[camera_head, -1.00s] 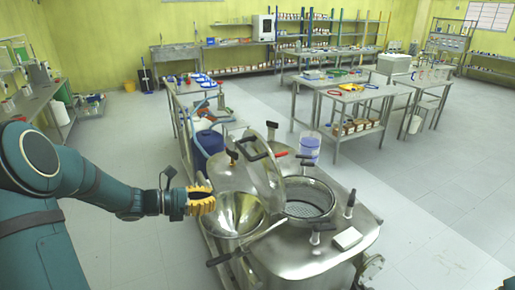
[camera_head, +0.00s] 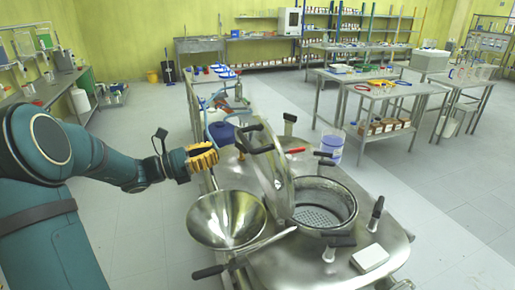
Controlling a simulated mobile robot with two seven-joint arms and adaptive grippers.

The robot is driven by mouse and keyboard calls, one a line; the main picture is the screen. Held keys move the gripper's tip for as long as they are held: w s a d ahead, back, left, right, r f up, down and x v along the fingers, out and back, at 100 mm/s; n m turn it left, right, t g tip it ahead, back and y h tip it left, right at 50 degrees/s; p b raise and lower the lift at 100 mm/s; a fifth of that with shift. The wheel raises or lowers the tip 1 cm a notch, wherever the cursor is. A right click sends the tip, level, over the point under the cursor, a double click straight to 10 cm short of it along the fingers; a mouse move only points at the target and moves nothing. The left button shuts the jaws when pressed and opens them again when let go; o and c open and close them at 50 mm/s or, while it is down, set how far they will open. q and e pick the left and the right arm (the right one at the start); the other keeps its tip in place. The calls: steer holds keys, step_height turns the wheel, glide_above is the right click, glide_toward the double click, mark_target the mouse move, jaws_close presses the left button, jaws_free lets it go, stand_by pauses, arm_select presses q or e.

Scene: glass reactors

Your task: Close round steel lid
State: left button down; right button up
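The round steel lid (camera_head: 272,172) stands open, tilted up on its edge at the left side of the round reactor opening (camera_head: 322,205). A black handle sticks out from the lid's upper left side. The opening is uncovered, and a perforated plate shows inside it. My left gripper (camera_head: 205,157), with yellow fingers, is to the left of the lid and apart from it, above the steel funnel. Its fingers look parted with a dark gap between them, and nothing shows in it. My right gripper is not in view.
A wide steel funnel (camera_head: 226,220) sits left of the opening. A long-handled bar (camera_head: 245,254) lies in front. Black-topped clamps and a white block (camera_head: 369,258) are on the reactor top. Open floor lies at left and right.

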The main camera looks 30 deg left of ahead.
mark_target(268, 136)
arm_select(q)
steer(key=x, duration=1.4)
steer(key=shift+s+d+r, duration=0.1)
steer(key=shift+r, duration=0.05)
